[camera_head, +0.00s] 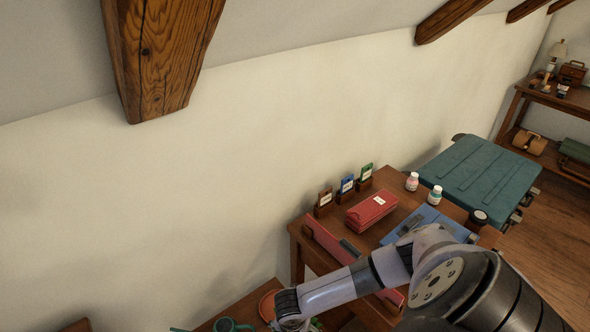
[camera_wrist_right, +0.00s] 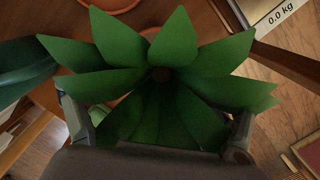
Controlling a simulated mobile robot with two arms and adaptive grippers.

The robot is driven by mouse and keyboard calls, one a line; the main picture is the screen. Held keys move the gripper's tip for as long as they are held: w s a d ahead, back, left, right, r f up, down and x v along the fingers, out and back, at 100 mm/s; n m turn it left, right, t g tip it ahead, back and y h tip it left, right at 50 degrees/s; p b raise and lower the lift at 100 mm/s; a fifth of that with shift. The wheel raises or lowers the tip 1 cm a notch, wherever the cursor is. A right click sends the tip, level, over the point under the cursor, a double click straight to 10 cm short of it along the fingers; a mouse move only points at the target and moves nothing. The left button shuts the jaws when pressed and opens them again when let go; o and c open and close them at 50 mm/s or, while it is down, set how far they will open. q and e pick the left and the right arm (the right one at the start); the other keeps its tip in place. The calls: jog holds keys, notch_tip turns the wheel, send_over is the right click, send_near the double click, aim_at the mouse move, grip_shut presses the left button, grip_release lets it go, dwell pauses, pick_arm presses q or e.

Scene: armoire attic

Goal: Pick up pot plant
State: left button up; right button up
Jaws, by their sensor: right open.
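The pot plant (camera_wrist_right: 160,75), with broad pointed green leaves, fills the middle of the right wrist view, seen from above. Its leaves hide most of the pot below. My right gripper (camera_wrist_right: 157,112) is open, with one finger on each side of the foliage. Whether the fingers touch the leaves I cannot tell. In the head view my right arm reaches down to the bottom edge, where its gripper is mostly cut off. A bit of green leaf (camera_head: 316,323) shows beside it. My left gripper is in neither view.
A terracotta dish (camera_head: 267,305) and a green watering can (camera_head: 228,325) are near the gripper. A wooden table (camera_head: 398,182) holds a red box (camera_head: 371,210) and small bottles.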

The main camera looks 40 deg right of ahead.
jog(key=shift+w+d+f, duration=0.1)
jog(key=shift+d+f, duration=0.1)
jog(key=shift+f, duration=1.15)
jog(key=shift+d+f, duration=0.2)
jog(key=shift+f, duration=1.1)
jog(key=shift+w+r, duration=0.1)
jog(key=c, duration=1.7)
